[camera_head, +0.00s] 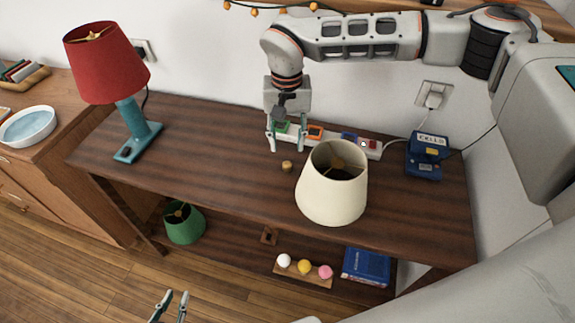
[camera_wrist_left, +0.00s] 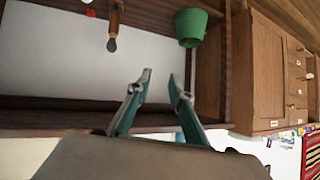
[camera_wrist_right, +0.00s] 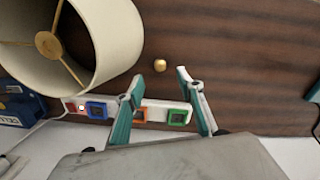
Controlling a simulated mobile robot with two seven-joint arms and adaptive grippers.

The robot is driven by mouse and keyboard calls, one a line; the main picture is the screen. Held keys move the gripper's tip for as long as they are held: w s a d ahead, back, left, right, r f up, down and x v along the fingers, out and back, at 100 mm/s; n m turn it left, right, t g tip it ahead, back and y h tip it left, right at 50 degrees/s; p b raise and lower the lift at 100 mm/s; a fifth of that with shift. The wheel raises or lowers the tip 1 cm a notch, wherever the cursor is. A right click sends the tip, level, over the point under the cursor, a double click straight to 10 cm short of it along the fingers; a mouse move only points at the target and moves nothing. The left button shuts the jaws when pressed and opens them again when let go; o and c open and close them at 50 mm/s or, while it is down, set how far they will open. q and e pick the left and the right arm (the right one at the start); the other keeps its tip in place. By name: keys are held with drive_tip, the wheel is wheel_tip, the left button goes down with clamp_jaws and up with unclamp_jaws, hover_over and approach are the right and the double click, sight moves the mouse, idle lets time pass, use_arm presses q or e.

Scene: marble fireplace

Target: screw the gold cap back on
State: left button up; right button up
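The small gold cap (camera_head: 287,165) sits on the dark wooden table; it also shows in the right wrist view (camera_wrist_right: 160,65). A cream lampshade (camera_head: 322,197) with a gold spoked fitting stands to its right; any lamp base under it is hidden. A red-shaded lamp (camera_head: 107,68) with a teal base stands at the table's left end. My right gripper (camera_head: 286,147) is open and empty, pointing down behind the cap and apart from it. My left gripper (camera_head: 173,297) is open and empty, low in front of the table.
A power strip (camera_head: 371,147) with coloured sockets lies along the wall. A blue box (camera_head: 424,165) stands at the table's right. The lower shelf holds a green shade (camera_head: 184,225), coloured balls (camera_head: 304,267) and a blue book (camera_head: 366,266). The table's left middle is clear.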

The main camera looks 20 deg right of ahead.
sight(287, 166)
drive_tip(key=shift+f+b, duration=0.85)
drive_tip(key=shift+f, duration=0.5)
